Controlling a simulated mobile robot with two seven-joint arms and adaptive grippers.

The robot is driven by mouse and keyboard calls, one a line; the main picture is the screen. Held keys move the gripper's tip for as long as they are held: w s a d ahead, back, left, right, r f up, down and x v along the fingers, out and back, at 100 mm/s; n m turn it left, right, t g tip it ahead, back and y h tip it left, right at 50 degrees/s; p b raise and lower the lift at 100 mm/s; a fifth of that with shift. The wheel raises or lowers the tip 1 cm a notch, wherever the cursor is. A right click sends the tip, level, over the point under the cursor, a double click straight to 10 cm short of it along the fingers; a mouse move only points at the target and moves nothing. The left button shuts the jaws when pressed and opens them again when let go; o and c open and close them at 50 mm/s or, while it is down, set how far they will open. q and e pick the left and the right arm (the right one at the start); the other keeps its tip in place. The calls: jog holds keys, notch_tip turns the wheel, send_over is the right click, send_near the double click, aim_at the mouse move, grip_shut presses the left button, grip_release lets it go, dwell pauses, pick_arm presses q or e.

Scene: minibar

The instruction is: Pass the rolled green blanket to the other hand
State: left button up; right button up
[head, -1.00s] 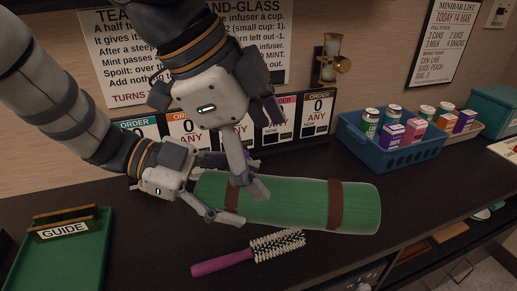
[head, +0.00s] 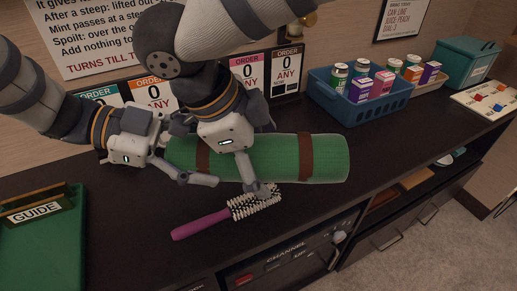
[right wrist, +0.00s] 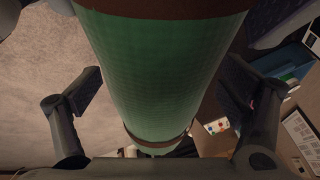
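The rolled green blanket (head: 270,157) has two brown straps and lies lengthwise left to right in the head view, over the dark counter. My left gripper (head: 198,152) is at its left end, with one finger across the near side; it appears closed on the roll, its far finger mostly hidden. My right gripper (head: 264,155) comes from above just right of it, one finger at the near side and one at the far side. In the right wrist view the blanket (right wrist: 160,75) runs between the spread right fingers, with gaps on both sides.
A hairbrush (head: 205,222) with a purple handle lies in front of the blanket. A green tray (head: 45,255) with a GUIDE sign stands at left. A blue basket (head: 350,109) of cans and cartons stands at back right. Order cards (head: 286,70) stand along the wall.

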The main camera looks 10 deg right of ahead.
jog(key=c, duration=1.4)
pick_arm(q)
jog(key=o, duration=1.5)
pick_arm(e)
jog(key=shift+c, duration=0.4)
